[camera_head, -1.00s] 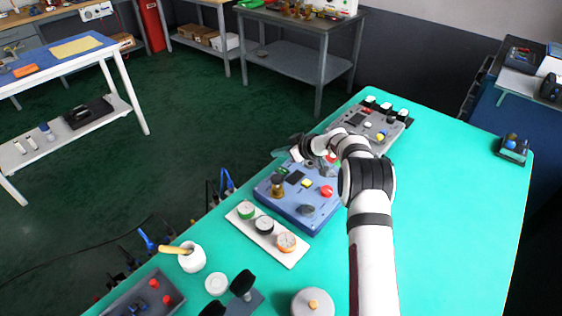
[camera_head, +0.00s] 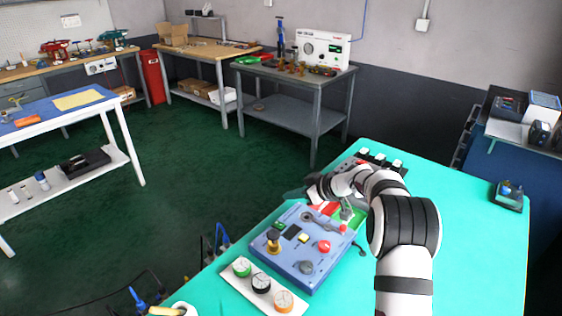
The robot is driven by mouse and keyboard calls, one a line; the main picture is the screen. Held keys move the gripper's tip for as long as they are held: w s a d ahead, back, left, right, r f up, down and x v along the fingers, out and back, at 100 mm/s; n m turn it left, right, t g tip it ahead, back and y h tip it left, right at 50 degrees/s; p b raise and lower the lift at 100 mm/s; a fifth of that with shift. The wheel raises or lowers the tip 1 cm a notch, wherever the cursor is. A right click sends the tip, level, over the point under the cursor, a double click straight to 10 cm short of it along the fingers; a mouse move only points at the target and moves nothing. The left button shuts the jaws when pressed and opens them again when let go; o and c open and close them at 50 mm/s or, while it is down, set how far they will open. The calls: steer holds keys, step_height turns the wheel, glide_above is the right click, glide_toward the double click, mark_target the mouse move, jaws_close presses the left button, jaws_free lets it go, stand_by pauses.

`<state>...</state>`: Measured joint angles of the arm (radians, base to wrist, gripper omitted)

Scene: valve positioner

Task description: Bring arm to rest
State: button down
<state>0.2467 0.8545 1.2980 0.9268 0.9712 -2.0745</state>
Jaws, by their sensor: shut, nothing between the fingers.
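My white and black arm reaches in from the lower right and bends left over the turquoise bench (camera_head: 470,235). My gripper (camera_head: 347,212) is small in view, just beyond the upper right edge of the blue valve positioner box (camera_head: 280,262). Its jaws look shut and empty, above or beside a red and green item (camera_head: 326,208) that my wrist partly covers. I cannot tell its height over the bench. The box carries a brass knob (camera_head: 272,240), a red button (camera_head: 323,246) and a dark round knob (camera_head: 306,267).
A white plate with several gauges (camera_head: 261,283) lies in front of the box. A grey panel with white-topped knobs (camera_head: 378,158) stands behind my arm, partly hidden. A small dark device (camera_head: 509,194) sits at the right edge.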

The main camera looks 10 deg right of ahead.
steer(key=s+a+r+m+g, duration=0.2)
steer(key=s+r, duration=0.1)
steer(key=s, duration=0.4)
steer(key=s+a+r+m+g+h, duration=0.1)
steer(key=s+a+r+m, duration=0.15)
steer(key=s, duration=0.55)
steer(key=s+a+r+m+g, duration=0.2)
steer(key=s+r, duration=0.1)
steer(key=s, duration=0.4)
steer(key=s+d+f+m+g+h, duration=0.1)
steer(key=s+m, duration=0.3)
steer(key=s, duration=0.9)
steer(key=s+d+f+m+g+h, duration=0.1)
steer(key=s+d+f+m+h, duration=0.1)
steer(key=s, duration=1.1)
steer(key=shift+d+f+m+g+h, duration=0.35)
steer(key=shift+m+h, duration=0.45)
steer(key=shift+m, duration=0.25)
